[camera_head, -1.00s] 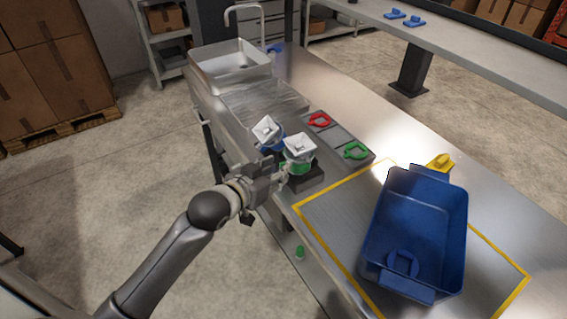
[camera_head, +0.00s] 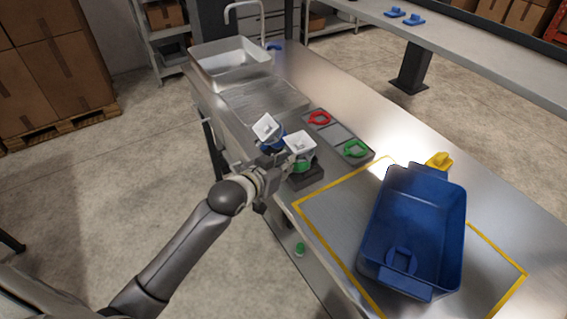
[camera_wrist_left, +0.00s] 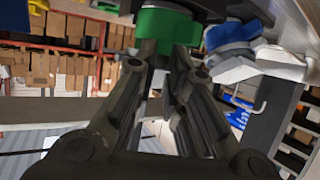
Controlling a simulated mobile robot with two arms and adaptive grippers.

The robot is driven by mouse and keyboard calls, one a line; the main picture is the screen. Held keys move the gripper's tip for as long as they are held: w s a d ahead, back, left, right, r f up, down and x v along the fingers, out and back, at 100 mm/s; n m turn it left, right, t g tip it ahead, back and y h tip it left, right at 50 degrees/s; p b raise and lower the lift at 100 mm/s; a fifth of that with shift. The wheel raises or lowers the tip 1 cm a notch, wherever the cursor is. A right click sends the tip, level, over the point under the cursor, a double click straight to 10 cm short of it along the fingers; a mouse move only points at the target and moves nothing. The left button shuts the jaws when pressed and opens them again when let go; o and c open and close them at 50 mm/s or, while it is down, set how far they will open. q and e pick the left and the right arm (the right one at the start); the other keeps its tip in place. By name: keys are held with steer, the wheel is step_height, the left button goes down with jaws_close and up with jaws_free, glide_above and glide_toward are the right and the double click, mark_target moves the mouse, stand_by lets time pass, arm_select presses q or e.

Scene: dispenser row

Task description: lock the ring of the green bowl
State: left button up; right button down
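The green bowl's white square top (camera_head: 300,142) stands over a green ring (camera_head: 305,164) on a dark base (camera_head: 306,181) at the table's near edge. In the left wrist view the green ring (camera_wrist_left: 168,28) fills the top centre. My left gripper (camera_head: 286,168) is at the near left side of this ring. Its fingertips (camera_wrist_left: 158,62) lie close below the green ring with a gap between the fingers. Whether they press on part of the ring is hidden. My right gripper is not in view.
A blue unit with a tilted white top (camera_head: 266,127) stands close left of the green one. It also shows in the wrist view (camera_wrist_left: 232,36). Red (camera_head: 319,118) and green (camera_head: 355,148) loops lie behind on plates. A blue crate (camera_head: 372,225) stands right. A sink (camera_head: 230,62) is at far left.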

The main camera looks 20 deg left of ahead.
arm_select(q)
jaws_close()
steer(key=shift+w+a+m+g+h+b, duration=0.3)
steer(key=shift+a+m+g+h+b, duration=0.4)
steer(key=shift+m+h+b, duration=0.5)
steer(key=shift+w+a+m+g+h+b, duration=0.25)
steer(key=shift+a+m+g+h+b, duration=0.15)
steer(key=shift+a+m+h+b, duration=0.7)
steer(key=shift+d, duration=0.3)
steer(key=o, duration=0.7)
jaws_free()
steer(key=shift+o, duration=0.2)
